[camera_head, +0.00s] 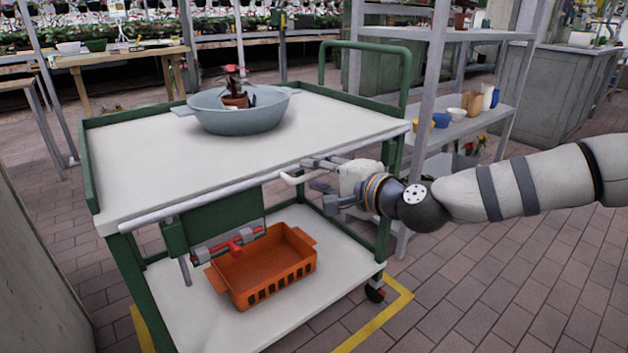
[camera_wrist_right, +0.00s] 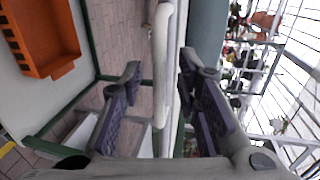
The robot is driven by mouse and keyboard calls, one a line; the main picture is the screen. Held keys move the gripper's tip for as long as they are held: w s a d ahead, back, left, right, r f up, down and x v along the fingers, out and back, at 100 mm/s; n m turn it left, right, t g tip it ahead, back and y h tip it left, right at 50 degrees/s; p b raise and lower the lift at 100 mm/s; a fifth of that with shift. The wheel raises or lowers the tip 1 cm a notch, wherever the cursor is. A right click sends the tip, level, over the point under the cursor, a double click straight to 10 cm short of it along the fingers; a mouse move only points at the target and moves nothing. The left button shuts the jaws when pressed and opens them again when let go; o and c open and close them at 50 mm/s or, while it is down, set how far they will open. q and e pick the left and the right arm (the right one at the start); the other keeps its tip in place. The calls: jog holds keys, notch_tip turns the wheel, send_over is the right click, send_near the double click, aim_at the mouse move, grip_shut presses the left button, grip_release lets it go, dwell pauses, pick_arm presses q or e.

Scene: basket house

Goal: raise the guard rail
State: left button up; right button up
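The guard rail (camera_head: 200,199) is a pale bar along the front edge of the green-framed cart's upper shelf. It sits about level with the shelf edge, with a bent white end near my right gripper. My right gripper (camera_head: 322,180) is at the rail's right end. In the right wrist view, the rail (camera_wrist_right: 161,75) runs lengthwise between the two spread fingers of my right gripper (camera_wrist_right: 160,95). A gap shows on the left finger's side; contact on the right side is unclear. My left gripper is out of view.
The cart's white upper shelf (camera_head: 150,155) carries a blue-grey basin (camera_head: 240,112) with a potted plant (camera_head: 235,95). An orange crate (camera_head: 262,268) stands on the lower shelf. A red-handled latch bar (camera_head: 232,247) hangs below the green panel. A metal rack stands behind, right.

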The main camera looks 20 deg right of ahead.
jog(key=shift+w+a+f, duration=0.15)
jog(key=shift+w+a, duration=0.1)
jog(key=shift+w, duration=0.35)
grip_shut()
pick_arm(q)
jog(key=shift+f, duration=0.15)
